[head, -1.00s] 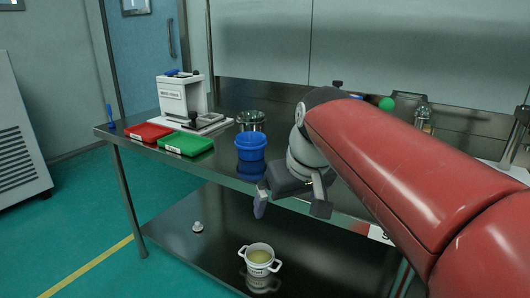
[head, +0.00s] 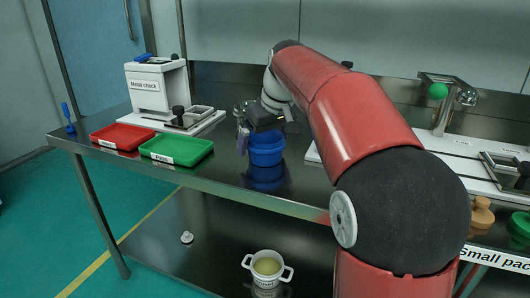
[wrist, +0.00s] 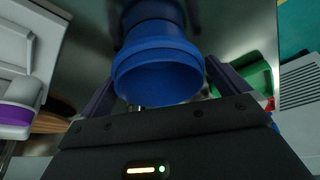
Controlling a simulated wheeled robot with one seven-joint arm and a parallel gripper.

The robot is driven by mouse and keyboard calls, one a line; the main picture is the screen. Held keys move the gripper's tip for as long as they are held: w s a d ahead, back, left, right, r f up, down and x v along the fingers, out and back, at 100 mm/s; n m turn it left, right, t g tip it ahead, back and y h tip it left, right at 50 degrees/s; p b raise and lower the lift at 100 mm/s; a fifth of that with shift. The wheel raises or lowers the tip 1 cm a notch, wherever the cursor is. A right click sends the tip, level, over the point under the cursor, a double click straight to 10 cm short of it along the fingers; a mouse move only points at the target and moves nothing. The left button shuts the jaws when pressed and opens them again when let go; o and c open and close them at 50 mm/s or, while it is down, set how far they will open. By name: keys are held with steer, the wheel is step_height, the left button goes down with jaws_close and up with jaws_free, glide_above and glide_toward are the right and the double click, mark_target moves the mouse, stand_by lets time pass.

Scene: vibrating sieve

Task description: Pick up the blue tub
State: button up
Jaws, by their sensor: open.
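The blue tub (head: 266,152) stands upright on the steel table, near its front edge. It also shows in the wrist view (wrist: 157,75), open rim towards the camera. My gripper (head: 262,122) is directly above and close against the tub in the head view, hiding part of its top. In the wrist view one finger (wrist: 101,100) is left of the tub and the other (wrist: 228,76) right of it, spread apart. I cannot tell whether either finger touches the tub.
A green tray (head: 176,149) and a red tray (head: 122,136) lie left of the tub. A white metal-check device (head: 157,86) stands behind them. A metal jar (head: 240,108) is partly hidden behind my gripper. A white pot (head: 268,267) stands on the lower shelf.

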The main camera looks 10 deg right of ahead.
steer(key=shift+w+a+f, duration=0.1)
steer(key=shift+w+f, duration=0.1)
steer(key=shift+f, duration=0.45)
steer(key=c, duration=1)
steer(key=shift+o, duration=0.2)
steer(key=shift+r, duration=0.15)
